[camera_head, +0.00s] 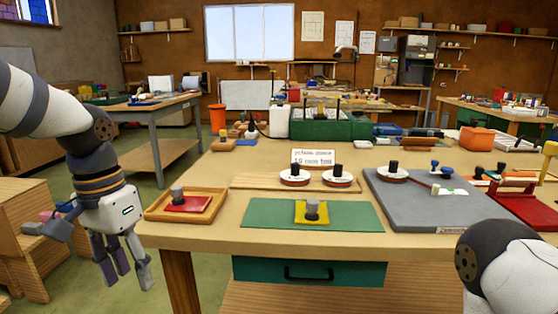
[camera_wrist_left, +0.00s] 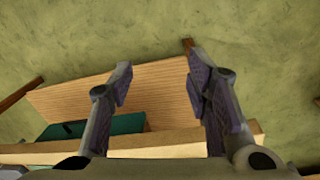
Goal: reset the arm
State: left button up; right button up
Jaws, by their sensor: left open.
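My left gripper (camera_head: 124,268) hangs fingers-down in the head view, left of the workbench (camera_head: 222,238) and clear of its edge. In the left wrist view the left gripper (camera_wrist_left: 158,85) has its two fingers spread apart with nothing between them. Below it are the green floor and part of a wooden shelf (camera_wrist_left: 165,88). My right arm (camera_head: 505,265) shows only as a link at the lower right, and its gripper is out of the picture.
On the bench are a wooden tray (camera_head: 152,216) with a red piece (camera_head: 190,204), a green mat (camera_head: 265,215) with a yellow piece (camera_head: 312,217), and a grey board (camera_head: 440,214). A teal drawer (camera_head: 255,272) is under the front edge. Wooden steps (camera_head: 30,265) stand at left.

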pick_arm(q)
jog(key=s+d+f+n+g+h, duration=0.15)
jog(key=s+f, duration=0.25)
jog(key=f, duration=0.7)
jog(key=s+d+f+y, duration=0.1)
jog(key=s+d+f, duration=0.2)
jog(key=f, duration=0.7)
jog(key=s+a+f+n, duration=0.1)
jog(key=s+f, duration=0.2)
jog(key=s, duration=0.4)
jog(key=s+a+f+y, duration=0.1)
jog(key=s+f, duration=0.3)
jog(key=s, duration=0.4)
jog(key=s+a+f+n, duration=0.1)
jog(key=s+f, duration=0.2)
jog(key=s, duration=0.5)
jog(key=shift+s+a+f+n, duration=0.15)
jog(key=shift+s+f+n, duration=0.05)
jog(key=shift+f+n, duration=0.15)
